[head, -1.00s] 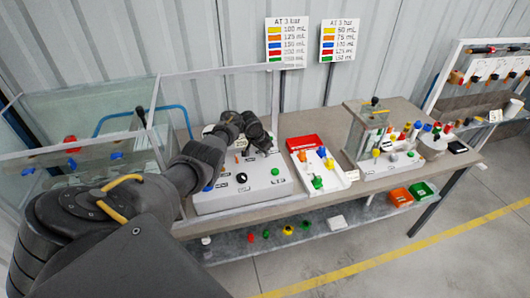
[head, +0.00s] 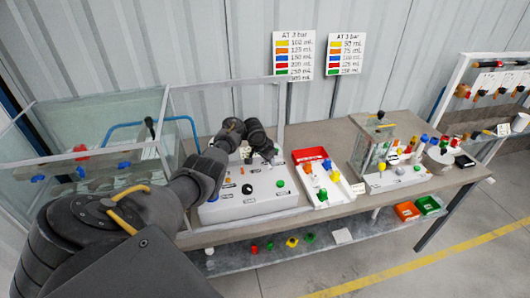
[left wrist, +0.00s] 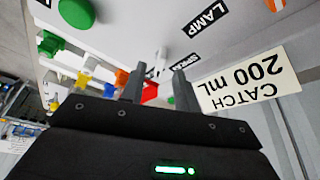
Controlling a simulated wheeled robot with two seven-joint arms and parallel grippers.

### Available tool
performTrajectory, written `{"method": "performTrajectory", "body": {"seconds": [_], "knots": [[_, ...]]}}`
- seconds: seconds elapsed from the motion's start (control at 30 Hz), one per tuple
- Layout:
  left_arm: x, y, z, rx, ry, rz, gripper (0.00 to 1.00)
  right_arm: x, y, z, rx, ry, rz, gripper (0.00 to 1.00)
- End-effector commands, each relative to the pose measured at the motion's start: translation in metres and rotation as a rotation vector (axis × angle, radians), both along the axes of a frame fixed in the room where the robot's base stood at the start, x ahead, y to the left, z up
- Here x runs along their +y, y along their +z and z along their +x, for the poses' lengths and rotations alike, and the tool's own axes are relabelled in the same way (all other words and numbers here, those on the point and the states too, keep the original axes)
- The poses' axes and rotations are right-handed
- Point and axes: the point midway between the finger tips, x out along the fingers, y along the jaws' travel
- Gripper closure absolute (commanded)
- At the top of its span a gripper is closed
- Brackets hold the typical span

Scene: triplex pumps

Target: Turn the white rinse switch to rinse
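The control panel (head: 228,212) is a white sloped box with knobs, buttons and small black labels. My left gripper (head: 266,154) hangs over the panel's back right part and hides what lies behind it. In the left wrist view the two dark fingers of this gripper (left wrist: 158,76) are apart with nothing held. A small white peg-like switch (left wrist: 161,57) shows beyond the gap between the fingertips, apart from them. A black label partly hidden by a finger is beside it, and I cannot read it surely. My right gripper is not in view.
A "CATCH 200 mL" card (left wrist: 244,83) stands close beside the fingers. A "LAMP" label (left wrist: 205,22) and a green button (left wrist: 76,12) are on the panel. A red and white tray (head: 333,192) with coloured parts stands right of it. A glass tank (head: 95,125) is at left.

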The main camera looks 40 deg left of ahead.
Motion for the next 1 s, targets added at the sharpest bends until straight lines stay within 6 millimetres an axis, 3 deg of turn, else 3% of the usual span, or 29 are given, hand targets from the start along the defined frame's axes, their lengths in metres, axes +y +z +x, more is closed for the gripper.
{"method": "performTrajectory", "body": {"seconds": [0.2,0.4,1.0], "knots": [[0.002,0.041,-0.015,-0.004,-0.001,-0.001,0.69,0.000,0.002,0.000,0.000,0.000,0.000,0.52],[0.003,0.064,-0.025,-0.002,0.000,-0.001,0.69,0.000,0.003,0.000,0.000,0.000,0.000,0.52],[0.004,0.073,-0.030,0.000,0.000,0.001,0.69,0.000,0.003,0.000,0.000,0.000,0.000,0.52]]}}
